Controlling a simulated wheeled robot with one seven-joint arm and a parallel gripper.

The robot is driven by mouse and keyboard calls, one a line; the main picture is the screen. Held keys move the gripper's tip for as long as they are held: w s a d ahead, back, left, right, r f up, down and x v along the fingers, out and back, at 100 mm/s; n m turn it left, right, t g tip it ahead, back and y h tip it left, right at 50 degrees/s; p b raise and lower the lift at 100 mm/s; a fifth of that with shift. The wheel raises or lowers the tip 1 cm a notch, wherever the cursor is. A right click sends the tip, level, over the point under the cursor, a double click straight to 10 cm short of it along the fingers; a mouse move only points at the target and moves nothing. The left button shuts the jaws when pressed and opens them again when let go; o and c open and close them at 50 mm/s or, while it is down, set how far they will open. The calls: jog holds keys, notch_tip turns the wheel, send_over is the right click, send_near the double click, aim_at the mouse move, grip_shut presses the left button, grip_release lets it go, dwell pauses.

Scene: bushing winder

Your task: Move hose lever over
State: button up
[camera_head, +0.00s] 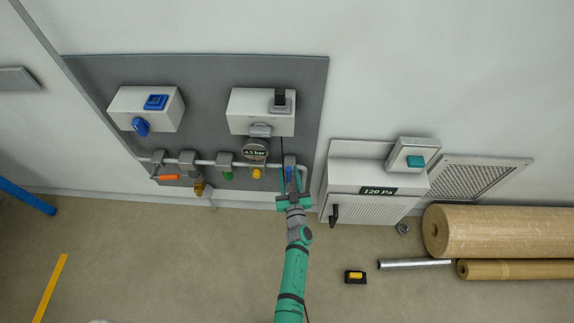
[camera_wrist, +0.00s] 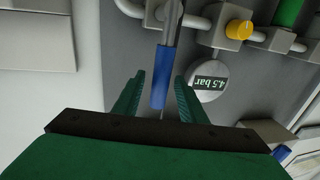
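A blue-handled lever (camera_head: 289,173) hangs from the right-end valve of the pipe on the grey wall panel. In the wrist view the blue handle (camera_wrist: 161,77) lies between my gripper's green fingers, with gaps visible on both sides. My gripper (camera_head: 291,181) is open around the handle's free end and is not clamped on it. An orange lever (camera_head: 168,177) lies sideways at the pipe's left end. A brass fitting (camera_head: 199,188) is beside it. No label shows which one is the hose lever.
A green knob (camera_head: 228,176), a yellow knob (camera_head: 257,174) and a 4.5 bar gauge (camera_head: 256,149) are left of my gripper. A 120 Pa cabinet (camera_head: 350,176) stands close on the right. Brown rolls (camera_head: 490,232) lie on the floor farther right.

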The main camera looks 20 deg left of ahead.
jog(key=shift+x, duration=2.2)
grip_shut()
